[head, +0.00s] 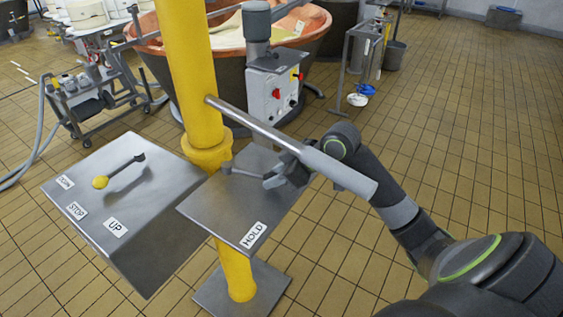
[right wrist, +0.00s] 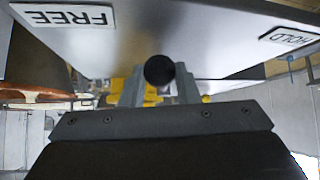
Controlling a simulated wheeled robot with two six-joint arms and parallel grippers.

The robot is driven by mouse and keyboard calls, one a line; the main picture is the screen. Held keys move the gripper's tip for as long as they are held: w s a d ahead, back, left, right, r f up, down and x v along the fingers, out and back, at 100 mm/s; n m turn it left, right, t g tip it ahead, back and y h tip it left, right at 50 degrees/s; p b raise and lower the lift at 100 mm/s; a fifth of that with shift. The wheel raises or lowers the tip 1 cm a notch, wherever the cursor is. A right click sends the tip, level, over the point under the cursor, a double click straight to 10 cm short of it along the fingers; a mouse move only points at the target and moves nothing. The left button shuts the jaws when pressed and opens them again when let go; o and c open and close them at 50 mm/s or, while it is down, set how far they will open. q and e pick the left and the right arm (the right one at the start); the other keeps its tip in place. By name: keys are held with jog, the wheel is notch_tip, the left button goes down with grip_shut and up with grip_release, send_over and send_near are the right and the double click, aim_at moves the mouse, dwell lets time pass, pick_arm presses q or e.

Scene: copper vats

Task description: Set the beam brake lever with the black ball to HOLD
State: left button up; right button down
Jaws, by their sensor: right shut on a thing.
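The beam brake lever (head: 245,173) is a short dark rod over a steel plate (head: 215,205) on the yellow column. It points right, into my right gripper. The white HOLD label (head: 253,235) is at the plate's front right corner; it also shows upside down in the right wrist view (right wrist: 292,36). The FREE label (right wrist: 66,16) shows only there, at upper left. My right gripper (head: 272,180) is shut on the lever's black ball (right wrist: 159,70), which sits between its fingers (right wrist: 158,92). The lever lies between the two labels. My left gripper is not in view.
A steel bar with a grey grip (head: 340,170) runs from the yellow column (head: 190,70) just above my right gripper. A control box (head: 275,92) and copper vat (head: 310,30) stand behind.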

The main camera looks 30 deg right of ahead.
jog(key=shift+s+a+m, duration=0.3)
jog(key=shift+m, duration=0.1)
jog(key=shift+f, duration=0.1)
jog(key=c, duration=1.1)
grip_release()
jog(key=shift+d, duration=0.1)
jog(key=shift+s+d+r+h, duration=0.3)
jog(key=shift+r, duration=0.25)
jog(key=s+d+r, duration=0.1)
jog(key=s+d, duration=0.6)
jog(key=s, duration=0.3)
jog(key=shift+s+d+p, duration=0.3)
jog(key=shift+d+p, duration=0.05)
jog(key=shift+p, duration=0.05)
